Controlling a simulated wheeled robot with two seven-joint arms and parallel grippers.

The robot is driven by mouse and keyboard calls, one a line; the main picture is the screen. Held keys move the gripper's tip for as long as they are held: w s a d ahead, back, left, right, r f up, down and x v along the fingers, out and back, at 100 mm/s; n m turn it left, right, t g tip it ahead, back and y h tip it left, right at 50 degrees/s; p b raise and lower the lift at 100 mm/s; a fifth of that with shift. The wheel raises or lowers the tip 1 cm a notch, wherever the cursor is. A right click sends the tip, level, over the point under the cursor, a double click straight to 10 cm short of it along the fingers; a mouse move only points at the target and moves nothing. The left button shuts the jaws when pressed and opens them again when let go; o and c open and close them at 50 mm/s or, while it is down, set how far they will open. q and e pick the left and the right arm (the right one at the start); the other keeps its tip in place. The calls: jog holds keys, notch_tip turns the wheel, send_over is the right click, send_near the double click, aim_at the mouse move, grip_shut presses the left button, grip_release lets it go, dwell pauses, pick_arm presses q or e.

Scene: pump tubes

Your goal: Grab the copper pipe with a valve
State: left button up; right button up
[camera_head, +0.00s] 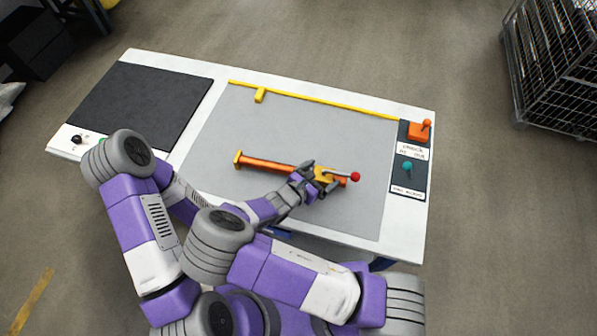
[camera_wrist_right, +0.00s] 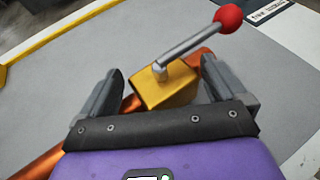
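The copper pipe with a valve (camera_head: 267,165) lies on the grey mat, with a yellow flange at its left end. Its yellow valve body (camera_wrist_right: 170,88) carries a metal lever ending in a red ball (camera_head: 355,177); the ball also shows in the right wrist view (camera_wrist_right: 229,18). My right gripper (camera_head: 320,178) is at the valve end of the pipe. In the right wrist view its two fingers (camera_wrist_right: 163,85) stand open on either side of the valve body, with a gap visible on both sides. My left gripper cannot be made out; my arms cover that area.
The white table (camera_head: 118,57) has a dark panel (camera_head: 140,100) at left and a yellow strip (camera_head: 310,97) with a small yellow block (camera_head: 260,95) along the back. A control panel with orange (camera_head: 420,130) and teal (camera_head: 407,167) switches is at right. The mat's middle behind the pipe is clear.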

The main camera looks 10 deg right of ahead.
jog(key=c, duration=1.6)
